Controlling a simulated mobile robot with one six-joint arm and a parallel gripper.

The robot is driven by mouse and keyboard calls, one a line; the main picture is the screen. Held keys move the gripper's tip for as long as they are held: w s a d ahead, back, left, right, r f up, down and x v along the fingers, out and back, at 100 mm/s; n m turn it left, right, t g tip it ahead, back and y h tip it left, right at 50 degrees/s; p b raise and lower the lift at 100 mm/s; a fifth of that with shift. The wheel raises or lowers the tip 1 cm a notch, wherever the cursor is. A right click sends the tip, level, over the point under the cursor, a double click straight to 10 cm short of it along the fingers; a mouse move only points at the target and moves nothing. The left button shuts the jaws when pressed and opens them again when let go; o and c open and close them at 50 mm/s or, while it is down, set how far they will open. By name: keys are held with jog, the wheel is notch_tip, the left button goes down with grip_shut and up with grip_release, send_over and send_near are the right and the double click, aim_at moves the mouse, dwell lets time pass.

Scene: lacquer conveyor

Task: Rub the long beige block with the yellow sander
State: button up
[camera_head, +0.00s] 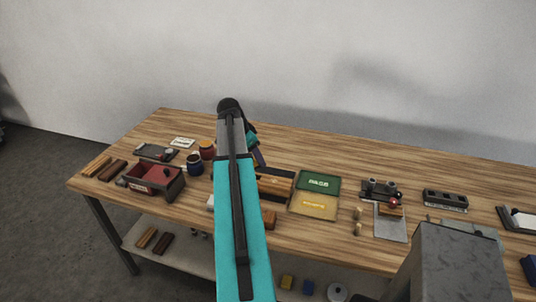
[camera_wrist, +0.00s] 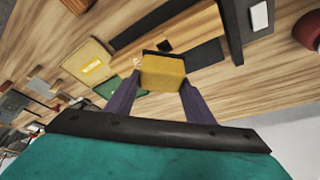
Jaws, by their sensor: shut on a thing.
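My gripper (camera_wrist: 160,88) has its two purple fingers shut on the yellow sander (camera_wrist: 163,73), a small yellow block with a dark edge. In the wrist view it appears above the table, near two dark strips. In the head view my arm hides most of the gripper, and only a purple part (camera_head: 259,157) shows; the sander is hidden there. A long wood-coloured block (camera_head: 274,186) lies between dark rails just right of my arm, partly covered by it. It seems to be the long beige block. I cannot tell whether the sander touches it.
A green card (camera_head: 318,182) and a yellow card (camera_head: 314,206) lie right of the rails. A red-lined box (camera_head: 155,181), a blue jar (camera_head: 195,164) and a red-brown jar (camera_head: 207,149) stand left of my arm. A small brown block (camera_head: 269,219) lies near the front edge.

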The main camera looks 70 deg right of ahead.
jog(key=shift+m, duration=0.7)
jog(key=s+d, duration=0.1)
jog(key=s, duration=0.1)
jog(key=s+d, duration=0.1)
jog(key=s, duration=0.1)
jog(key=shift+s+d, duration=0.15)
jog(key=shift+d, duration=0.05)
